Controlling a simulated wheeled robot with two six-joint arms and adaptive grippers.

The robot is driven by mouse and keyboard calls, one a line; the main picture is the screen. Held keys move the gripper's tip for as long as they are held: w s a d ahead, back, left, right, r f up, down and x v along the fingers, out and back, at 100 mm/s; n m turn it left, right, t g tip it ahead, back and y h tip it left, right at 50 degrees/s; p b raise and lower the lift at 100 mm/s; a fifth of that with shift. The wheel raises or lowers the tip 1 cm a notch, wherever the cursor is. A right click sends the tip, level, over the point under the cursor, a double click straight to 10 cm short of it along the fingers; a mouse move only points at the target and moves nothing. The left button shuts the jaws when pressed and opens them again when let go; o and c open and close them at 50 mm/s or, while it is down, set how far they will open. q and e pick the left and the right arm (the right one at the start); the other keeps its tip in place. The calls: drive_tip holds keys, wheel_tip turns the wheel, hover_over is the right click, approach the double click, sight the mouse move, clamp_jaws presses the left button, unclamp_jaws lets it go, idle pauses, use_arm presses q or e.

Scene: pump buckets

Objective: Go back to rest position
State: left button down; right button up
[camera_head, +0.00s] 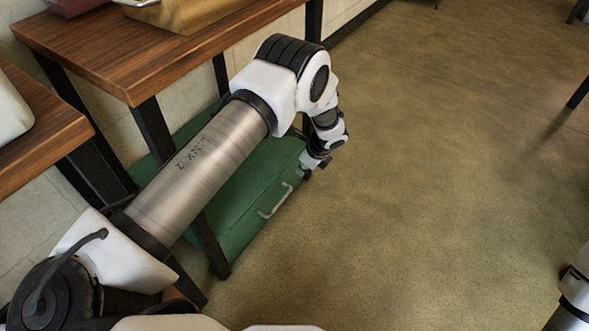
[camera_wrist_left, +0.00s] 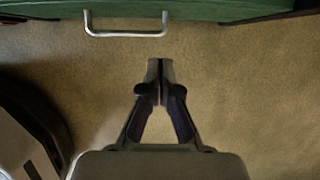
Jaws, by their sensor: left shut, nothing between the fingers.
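My left arm reaches from the lower left across the head view. Its gripper (camera_head: 309,170) hangs low in front of the green drawer unit, near the drawer handle. In the left wrist view the left gripper (camera_wrist_left: 161,75) is shut, with its fingertips together and nothing between them. It points at the floor just short of the handle and is apart from it. Only a piece of my right arm shows at the lower right edge of the head view; its gripper is not visible.
The green drawer unit (camera_head: 240,215) stands under a wooden table (camera_head: 120,50), with a metal handle (camera_head: 275,201) that also shows in the left wrist view (camera_wrist_left: 125,33). A second wooden table top (camera_head: 45,150) is at the left. The brown floor (camera_head: 430,150) to the right is clear.

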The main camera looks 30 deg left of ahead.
use_arm(q)
drive_tip(key=s+d+f+n+g+h, duration=0.1)
drive_tip(key=s+f+n+g, duration=0.15)
drive_tip(key=s, duration=0.85)
drive_tip(key=s+d+f+n+g+h, duration=0.1)
drive_tip(key=s+f+g+h, duration=0.15)
drive_tip(key=s, duration=0.75)
drive_tip(key=s+d+r+n+t+h, duration=0.1)
drive_tip(key=s+d+r+n+t, duration=0.15)
drive_tip(key=s+n, duration=1.25)
wheel_tip(320, 180, up, 36)
drive_tip(key=t+p, duration=0.2)
drive_tip(key=p, duration=3.4)
drive_tip(key=shift+d+n, duration=0.2)
drive_tip(key=shift+n, duration=0.15)
drive_tip(key=shift+w, duration=0.15)
